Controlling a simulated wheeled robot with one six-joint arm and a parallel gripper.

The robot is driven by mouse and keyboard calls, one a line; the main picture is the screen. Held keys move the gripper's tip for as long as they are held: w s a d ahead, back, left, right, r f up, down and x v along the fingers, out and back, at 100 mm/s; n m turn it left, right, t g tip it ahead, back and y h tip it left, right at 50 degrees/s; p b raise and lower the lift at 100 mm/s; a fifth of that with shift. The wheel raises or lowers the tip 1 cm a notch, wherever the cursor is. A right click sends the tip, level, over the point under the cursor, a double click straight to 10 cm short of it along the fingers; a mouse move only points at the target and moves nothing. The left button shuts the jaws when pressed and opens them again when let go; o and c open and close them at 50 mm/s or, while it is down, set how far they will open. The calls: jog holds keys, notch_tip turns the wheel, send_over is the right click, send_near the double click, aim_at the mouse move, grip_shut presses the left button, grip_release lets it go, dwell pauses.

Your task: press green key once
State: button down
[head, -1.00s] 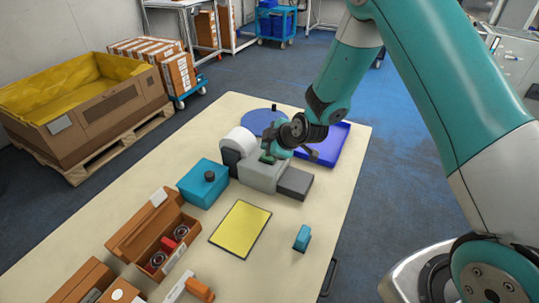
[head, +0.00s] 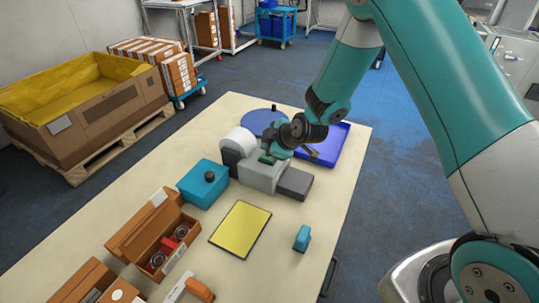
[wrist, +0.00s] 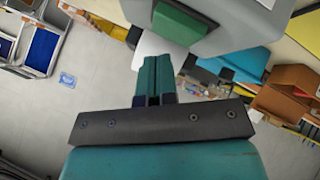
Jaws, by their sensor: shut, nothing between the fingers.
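The green key (head: 267,159) sits on top of the grey device (head: 260,176) on the table. In the wrist view the key (wrist: 179,22) shows at the top of the picture on the grey housing (wrist: 225,18). My gripper (wrist: 155,60) is shut and empty, its two green fingers side by side. In the wrist view the fingertips are just below and left of the key, with a small gap in the picture. In the head view my gripper (head: 275,152) is right over the device by the key. I cannot tell exact depth between them.
A blue tray (head: 328,148) and a round blue disc (head: 262,122) lie behind. A yellow pad (head: 240,228), a small teal item (head: 302,239) and an orange box (head: 152,240) are in front.

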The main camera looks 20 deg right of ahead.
jog(key=shift+f, duration=0.15)
dwell(0.3)
jog(key=shift+f+b, duration=0.3)
jog(key=shift+b, duration=0.35)
jog(key=shift+f+b, duration=0.65)
jog(key=shift+b, duration=0.05)
dwell(0.4)
jog(key=shift+r, duration=0.1)
jog(key=shift+r+p, duration=0.55)
jog(key=shift+r, duration=0.45)
jog(key=shift+r+p, duration=1.4)
jog(key=shift+r, duration=1.15)
